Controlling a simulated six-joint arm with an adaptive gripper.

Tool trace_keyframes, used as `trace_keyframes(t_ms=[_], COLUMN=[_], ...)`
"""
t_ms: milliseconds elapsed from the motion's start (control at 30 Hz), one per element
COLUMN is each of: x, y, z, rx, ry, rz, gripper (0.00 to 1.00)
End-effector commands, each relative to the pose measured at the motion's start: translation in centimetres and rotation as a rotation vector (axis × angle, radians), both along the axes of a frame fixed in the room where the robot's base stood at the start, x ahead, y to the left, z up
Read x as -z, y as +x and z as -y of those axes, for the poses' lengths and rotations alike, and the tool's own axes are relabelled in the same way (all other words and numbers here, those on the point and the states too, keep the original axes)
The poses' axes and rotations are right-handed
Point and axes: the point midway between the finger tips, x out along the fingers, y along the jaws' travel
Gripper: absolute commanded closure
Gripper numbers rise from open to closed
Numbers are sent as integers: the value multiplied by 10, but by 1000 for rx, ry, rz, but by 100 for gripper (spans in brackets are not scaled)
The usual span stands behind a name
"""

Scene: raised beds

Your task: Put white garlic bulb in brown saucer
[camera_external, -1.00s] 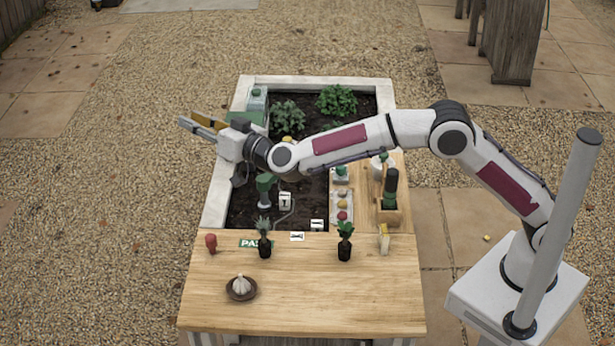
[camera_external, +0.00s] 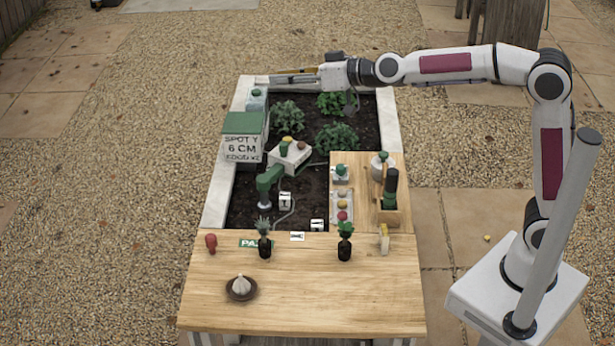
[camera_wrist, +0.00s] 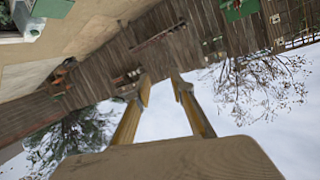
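The white garlic bulb (camera_external: 241,284) sits in the brown saucer (camera_external: 253,294) at the front left of the wooden table, in the external view. My gripper (camera_external: 272,79) is high over the far end of the raised bed, pointing left and well away from the saucer. In the wrist view its two fingers (camera_wrist: 160,85) are apart with nothing between them. The garlic and saucer do not show in the wrist view.
Two small potted plants (camera_external: 264,246) (camera_external: 345,248) and a red object (camera_external: 211,243) stand along the table's back edge. A green-lidded box (camera_external: 243,138) sits on the bed's left side. The table's front right is clear.

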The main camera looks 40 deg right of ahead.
Motion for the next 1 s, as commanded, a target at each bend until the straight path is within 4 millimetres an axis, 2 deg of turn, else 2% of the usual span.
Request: trace_keyframes(t_ms=[33, 100, 467, 767, 1000], x=[-1, 3, 36, 78, 119], y=[-10, -23, -105, -185, -256], z=[15, 31, 114, 181, 231], rx=[1, -1, 14, 67, 135], ry=[-8, -27, -119, -195, -254], rz=[-17, -46, -212, -369, -505], gripper=[77, 77, 77, 77, 77])
